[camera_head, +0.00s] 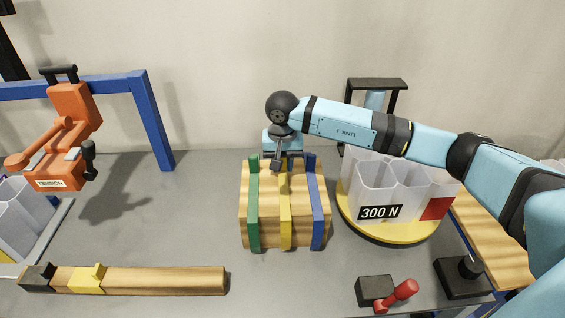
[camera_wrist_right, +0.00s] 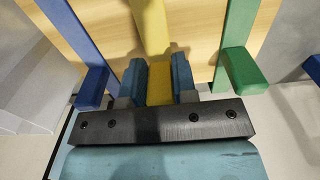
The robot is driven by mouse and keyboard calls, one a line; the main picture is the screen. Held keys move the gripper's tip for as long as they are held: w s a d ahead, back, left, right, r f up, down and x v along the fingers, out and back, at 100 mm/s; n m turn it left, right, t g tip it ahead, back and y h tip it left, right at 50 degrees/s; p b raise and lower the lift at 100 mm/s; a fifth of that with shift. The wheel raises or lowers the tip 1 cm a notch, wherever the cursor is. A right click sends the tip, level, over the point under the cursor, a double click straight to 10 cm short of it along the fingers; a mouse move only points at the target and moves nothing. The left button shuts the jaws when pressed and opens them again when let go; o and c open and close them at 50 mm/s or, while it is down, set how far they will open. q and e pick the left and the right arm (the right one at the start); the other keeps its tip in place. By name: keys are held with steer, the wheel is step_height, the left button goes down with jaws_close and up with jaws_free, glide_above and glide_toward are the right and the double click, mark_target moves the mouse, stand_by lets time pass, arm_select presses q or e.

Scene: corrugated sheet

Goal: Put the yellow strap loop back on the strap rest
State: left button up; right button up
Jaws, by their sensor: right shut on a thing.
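The yellow strap loop (camera_head: 286,215) runs down the front of a wooden block (camera_head: 268,215), between a green strap (camera_head: 254,215) and a blue strap (camera_head: 317,205). My right gripper (camera_head: 285,158) is at the block's top back edge. In the right wrist view its two blue fingers (camera_wrist_right: 160,85) are shut on the end of the yellow strap (camera_wrist_right: 150,28). I cannot tell whether the strap is pressed to the block or a little off it. No thing is clearly marked as the strap rest. My left gripper is not in view.
An orange tension tool (camera_head: 70,135) hangs from a blue frame (camera_head: 152,120) at left. A wooden bar (camera_head: 160,281) with a yellow piece lies in front. Right of the block is a yellow turntable (camera_head: 375,232) with grey bins. A red-handled tool (camera_head: 398,295) lies front right.

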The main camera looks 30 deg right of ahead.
stand_by(0.4)
steer(key=shift+f+b, duration=0.15)
steer(key=shift+b, duration=0.2)
steer(key=o, duration=1.4)
